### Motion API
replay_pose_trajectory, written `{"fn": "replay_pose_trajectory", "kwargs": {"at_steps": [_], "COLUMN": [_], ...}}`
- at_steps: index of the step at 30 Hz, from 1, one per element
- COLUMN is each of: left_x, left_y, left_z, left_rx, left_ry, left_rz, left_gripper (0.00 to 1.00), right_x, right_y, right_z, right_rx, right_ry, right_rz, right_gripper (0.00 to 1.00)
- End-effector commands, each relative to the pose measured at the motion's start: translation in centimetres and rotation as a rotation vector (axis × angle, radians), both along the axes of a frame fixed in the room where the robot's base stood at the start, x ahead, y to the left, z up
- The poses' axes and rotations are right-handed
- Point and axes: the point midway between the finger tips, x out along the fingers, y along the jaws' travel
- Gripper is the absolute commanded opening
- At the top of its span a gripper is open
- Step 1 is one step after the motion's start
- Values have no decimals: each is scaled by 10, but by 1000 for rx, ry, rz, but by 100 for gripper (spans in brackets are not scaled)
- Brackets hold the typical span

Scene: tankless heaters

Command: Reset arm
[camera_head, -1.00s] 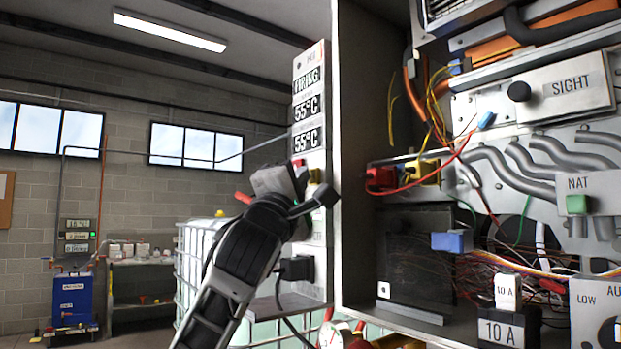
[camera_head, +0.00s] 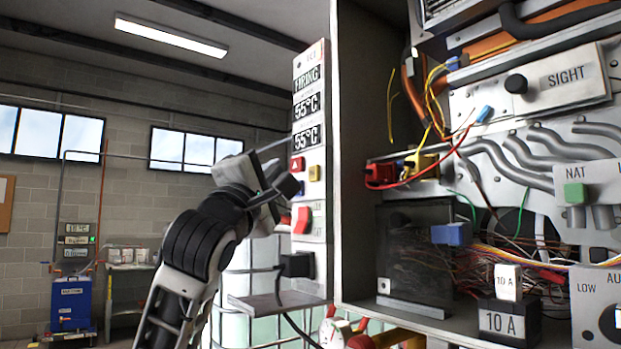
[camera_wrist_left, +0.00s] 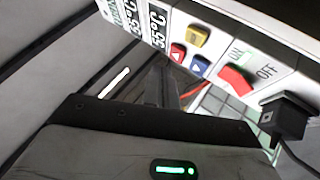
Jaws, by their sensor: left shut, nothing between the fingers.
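My left gripper (camera_head: 287,188) is shut and empty, beside the front of the white control panel (camera_head: 312,62). The panel reads FIRING, 55°C and 55°C. A red button (camera_head: 297,164), a yellow button (camera_head: 314,173) and a red rocker switch (camera_head: 301,220) show on it. In the left wrist view, the closed fingers (camera_wrist_left: 160,85) point past the panel's edge. That view also shows a blue button (camera_wrist_left: 200,67) and the red switch (camera_wrist_left: 237,79) between ON and OFF marks. I cannot tell whether a fingertip touches the panel. My right gripper is out of view.
A black plug (camera_head: 297,264) with a cable sits low on the panel, above a small grey shelf (camera_head: 275,302). The open heater cabinet (camera_head: 357,150) with loose wires stands to the right. A caged tank (camera_head: 250,285) stands behind my arm. Room lies open to the left.

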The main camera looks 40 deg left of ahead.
Motion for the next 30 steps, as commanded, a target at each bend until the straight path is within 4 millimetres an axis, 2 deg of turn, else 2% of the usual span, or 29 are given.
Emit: {"fn": "replay_pose_trajectory", "kwargs": {"at_steps": [6,22,30], "left_x": [-12,-12,-12], "left_y": [3,3,3], "left_z": [-1,0,22], "left_rx": [2,1,1], "left_ry": [-1,0,0], "left_rz": [0,0,0], "left_gripper": [0,0,0], "right_x": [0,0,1], "right_y": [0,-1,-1], "right_z": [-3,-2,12], "right_rx": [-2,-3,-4], "right_ry": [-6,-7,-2], "right_rz": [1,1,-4], "right_gripper": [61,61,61]}}
